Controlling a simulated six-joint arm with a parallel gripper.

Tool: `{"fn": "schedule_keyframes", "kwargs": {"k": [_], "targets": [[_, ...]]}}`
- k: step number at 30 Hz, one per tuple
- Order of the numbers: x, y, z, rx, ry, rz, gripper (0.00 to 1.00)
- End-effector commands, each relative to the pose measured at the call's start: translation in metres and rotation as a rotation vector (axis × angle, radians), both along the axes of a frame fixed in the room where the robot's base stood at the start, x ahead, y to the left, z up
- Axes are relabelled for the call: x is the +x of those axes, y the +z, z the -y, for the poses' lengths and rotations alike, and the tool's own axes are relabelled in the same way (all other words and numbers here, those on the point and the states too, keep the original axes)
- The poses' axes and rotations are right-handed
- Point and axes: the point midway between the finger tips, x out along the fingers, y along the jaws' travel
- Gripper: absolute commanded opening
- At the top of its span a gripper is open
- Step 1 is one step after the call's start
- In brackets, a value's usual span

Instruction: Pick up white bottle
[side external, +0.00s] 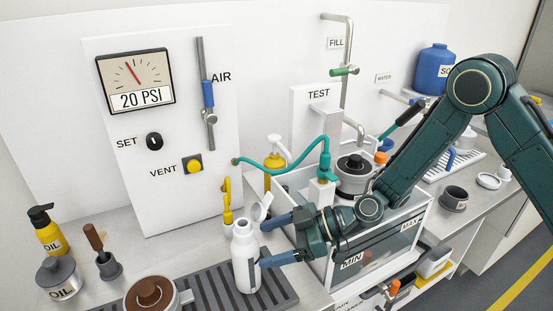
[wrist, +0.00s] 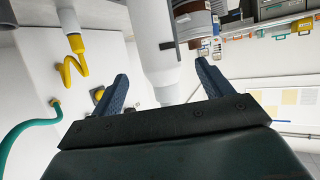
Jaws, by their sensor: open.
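The white bottle (side external: 246,260) stands upright on a dark ribbed mat (side external: 205,287) in the side view. A pale flap-like piece (side external: 262,207) shows just above its neck. My gripper (side external: 263,245) is open and comes in from the right at the bottle's upper part. The nearer finger's tip overlaps the bottle's right edge in the picture; the other finger is farther back. In the wrist view the bottle (wrist: 152,35) lies across the space ahead of my gripper (wrist: 163,79), between the lines of the two fingers. I cannot tell whether either finger touches it.
A brown-topped container (side external: 150,293) stands left of the bottle. A yellow nozzle (side external: 227,205) is close behind it. A clear tank (side external: 375,250) stands under and beside my arm. Oil containers (side external: 58,277) are at the far left.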

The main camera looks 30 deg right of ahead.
Motion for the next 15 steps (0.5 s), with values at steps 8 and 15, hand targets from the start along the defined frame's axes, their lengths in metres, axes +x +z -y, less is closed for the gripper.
{"fn": "schedule_keyframes", "kwargs": {"k": [8,15], "targets": [[0.004,-0.004,-0.01,0.0,0.0,-0.001,0.79],[0.006,-0.008,-0.015,0.0,0.002,0.0,0.79]]}}
